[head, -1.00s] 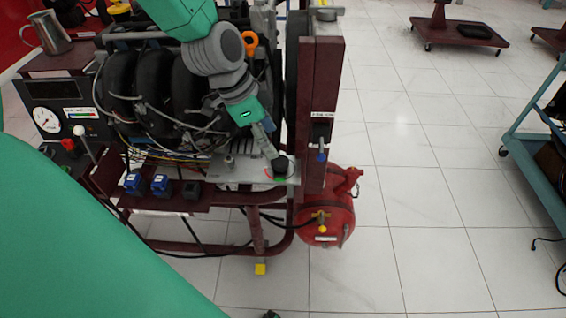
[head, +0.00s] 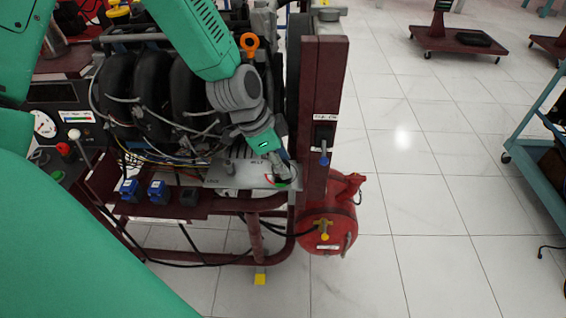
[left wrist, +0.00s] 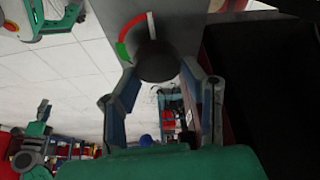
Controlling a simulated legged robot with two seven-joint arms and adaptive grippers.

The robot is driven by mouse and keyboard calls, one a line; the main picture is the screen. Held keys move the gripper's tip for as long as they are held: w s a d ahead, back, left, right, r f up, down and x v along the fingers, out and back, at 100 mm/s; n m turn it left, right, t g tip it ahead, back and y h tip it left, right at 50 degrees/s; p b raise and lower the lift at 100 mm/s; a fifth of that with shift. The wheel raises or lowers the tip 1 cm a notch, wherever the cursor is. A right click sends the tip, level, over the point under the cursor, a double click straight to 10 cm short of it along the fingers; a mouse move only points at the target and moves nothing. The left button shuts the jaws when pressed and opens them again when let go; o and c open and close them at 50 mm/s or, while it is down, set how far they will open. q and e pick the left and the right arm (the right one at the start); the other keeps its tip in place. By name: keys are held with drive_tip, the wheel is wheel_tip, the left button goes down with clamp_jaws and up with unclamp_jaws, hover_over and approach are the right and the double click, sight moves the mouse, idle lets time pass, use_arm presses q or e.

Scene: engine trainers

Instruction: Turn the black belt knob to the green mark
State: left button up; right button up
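The black belt knob (left wrist: 158,64) is in the middle of the left wrist view, below a grey panel with a red and white arc. The green mark (left wrist: 123,51) is at the left end of that arc. A pale pointer line (left wrist: 151,26) shows above the knob, away from the green. My left gripper (left wrist: 159,68) has one finger on each side of the knob, tips close to its sides; firm contact does not show. In the head view my left gripper (head: 281,174) is at the plate's right end and largely hides the knob. My right gripper is not seen.
The engine trainer (head: 160,85) has hoses, wires and a maroon post (head: 322,110) right beside my gripper. A red tank (head: 328,222) stands below. Blue connectors (head: 157,191) sit at the left front. Open tiled floor lies to the right.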

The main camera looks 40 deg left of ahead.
use_arm(q)
drive_tip(key=shift+s+a+f, duration=0.3)
drive_tip(key=shift+s+a, duration=0.1)
drive_tip(key=shift+a, duration=0.3)
drive_tip(key=shift+d, duration=0.1)
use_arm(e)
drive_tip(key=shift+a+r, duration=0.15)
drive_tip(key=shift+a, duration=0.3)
use_arm(q)
drive_tip(key=shift+d+r, duration=0.1)
drive_tip(key=shift+d, duration=0.1)
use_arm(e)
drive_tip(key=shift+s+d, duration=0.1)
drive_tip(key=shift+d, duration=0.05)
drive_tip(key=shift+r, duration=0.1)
